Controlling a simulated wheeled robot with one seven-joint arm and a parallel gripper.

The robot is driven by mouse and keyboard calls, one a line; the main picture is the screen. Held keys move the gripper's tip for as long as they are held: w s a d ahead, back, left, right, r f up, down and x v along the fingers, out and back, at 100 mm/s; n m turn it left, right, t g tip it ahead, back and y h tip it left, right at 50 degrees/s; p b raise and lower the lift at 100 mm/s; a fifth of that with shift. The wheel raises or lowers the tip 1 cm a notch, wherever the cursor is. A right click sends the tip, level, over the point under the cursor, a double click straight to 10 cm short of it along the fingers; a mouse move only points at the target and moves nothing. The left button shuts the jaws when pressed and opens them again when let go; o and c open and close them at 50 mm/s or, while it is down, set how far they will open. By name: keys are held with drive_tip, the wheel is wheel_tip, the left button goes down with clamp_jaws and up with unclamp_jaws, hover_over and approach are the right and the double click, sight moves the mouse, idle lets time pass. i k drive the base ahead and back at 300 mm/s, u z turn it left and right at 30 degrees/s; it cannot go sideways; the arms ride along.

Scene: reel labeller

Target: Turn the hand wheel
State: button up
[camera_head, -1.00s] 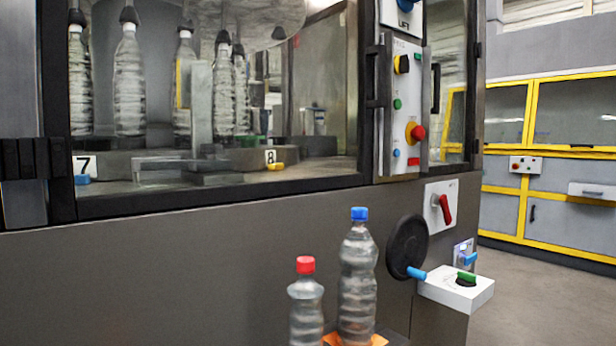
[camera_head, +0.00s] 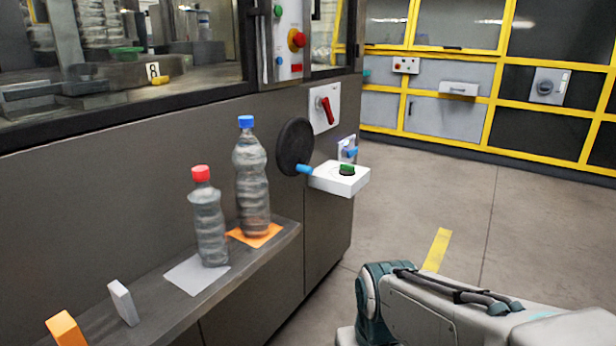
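The hand wheel (camera_head: 295,146) is a black disc on the grey front panel of the machine, seen at an angle near the panel's right end. Its blue handle (camera_head: 304,169) sticks out at the lower right of the disc, close to the white box with the green button. My arm (camera_head: 430,300) shows at the lower right, well below and to the right of the wheel. My gripper is outside the picture, so its state does not show.
A shelf (camera_head: 262,265) below the wheel holds a blue-capped bottle (camera_head: 252,185), a red-capped bottle (camera_head: 208,225), and white and orange blocks at lower left. The white button box (camera_head: 338,179) juts out right of the wheel. A red switch (camera_head: 326,110) sits above. Open floor (camera_head: 420,190) lies right.

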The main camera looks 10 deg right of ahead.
sight(295, 144)
drive_tip(key=z, duration=0.5)
drive_tip(key=k, duration=1.1)
drive_tip(key=u, duration=0.15)
drive_tip(key=i, duration=0.6)
drive_tip(key=u, duration=0.7)
drive_tip(key=i, duration=0.65)
drive_tip(key=z, duration=0.45)
drive_tip(key=i, duration=0.7)
drive_tip(key=z, duration=0.6)
